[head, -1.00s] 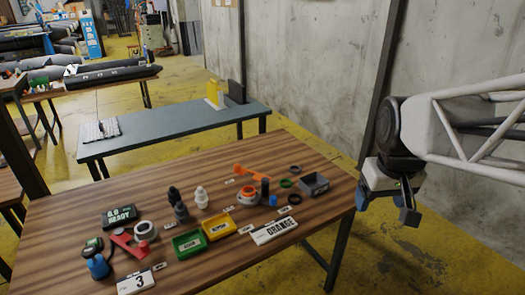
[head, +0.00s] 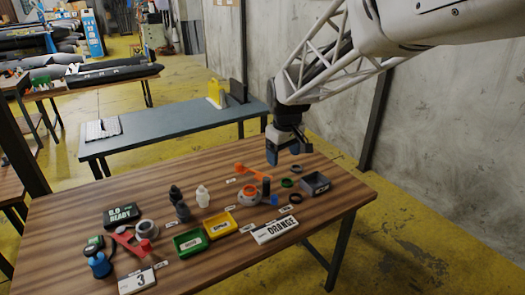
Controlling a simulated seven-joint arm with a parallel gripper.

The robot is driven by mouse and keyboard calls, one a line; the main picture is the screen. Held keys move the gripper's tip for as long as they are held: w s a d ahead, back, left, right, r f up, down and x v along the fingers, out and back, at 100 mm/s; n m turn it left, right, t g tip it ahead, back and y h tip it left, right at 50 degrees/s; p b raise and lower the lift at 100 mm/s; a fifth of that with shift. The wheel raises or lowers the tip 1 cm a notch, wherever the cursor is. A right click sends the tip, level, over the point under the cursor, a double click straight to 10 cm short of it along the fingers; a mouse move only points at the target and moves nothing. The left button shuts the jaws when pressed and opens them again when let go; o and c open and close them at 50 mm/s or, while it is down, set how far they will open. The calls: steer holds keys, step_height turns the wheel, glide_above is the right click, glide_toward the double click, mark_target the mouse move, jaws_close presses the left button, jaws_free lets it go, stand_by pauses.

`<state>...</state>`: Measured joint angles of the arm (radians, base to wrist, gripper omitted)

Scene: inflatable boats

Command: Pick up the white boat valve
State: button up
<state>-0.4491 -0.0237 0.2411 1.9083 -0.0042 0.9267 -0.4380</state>
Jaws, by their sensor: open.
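A white boat valve (head: 202,197) stands upright on the wooden table (head: 75,215), behind the yellow tray and to the right of a dark valve-like part. My gripper (head: 285,153) hangs over the far right part of the table, fingers pointing down, open and empty. It is to the right of the white valve and higher in the picture, apart from it. Another whitish part with an orange ring (head: 249,196) sits nearer my gripper.
Black and grey parts (head: 180,205) stand close left of the white valve. Green (head: 189,243) and yellow (head: 219,225) trays lie in front. An orange lever (head: 252,173), a grey box (head: 315,184) and rings lie right. The table's left rear is clear.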

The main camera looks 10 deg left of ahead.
steer(key=w+a+f+n, duration=0.2)
steer(key=a+f, duration=0.2)
steer(key=a, duration=0.4)
steer(key=w+a+f+n, duration=0.1)
steer(key=w+a+f, duration=0.25)
steer(key=a, duration=0.45)
steer(key=n+g, duration=0.1)
steer(key=n, duration=0.3)
glide_above(201, 187)
steer(key=f, duration=0.9)
steer(key=shift+w+f, duration=0.2)
steer(key=shift+w, duration=0.05)
steer(key=shift+f, duration=1.35)
steer(key=shift+s+f, duration=0.15)
steer(key=shift+f, duration=1.15)
steer(key=shift+s+f, duration=0.1)
steer(key=shift+f, duration=1.2)
steer(key=c, duration=1)
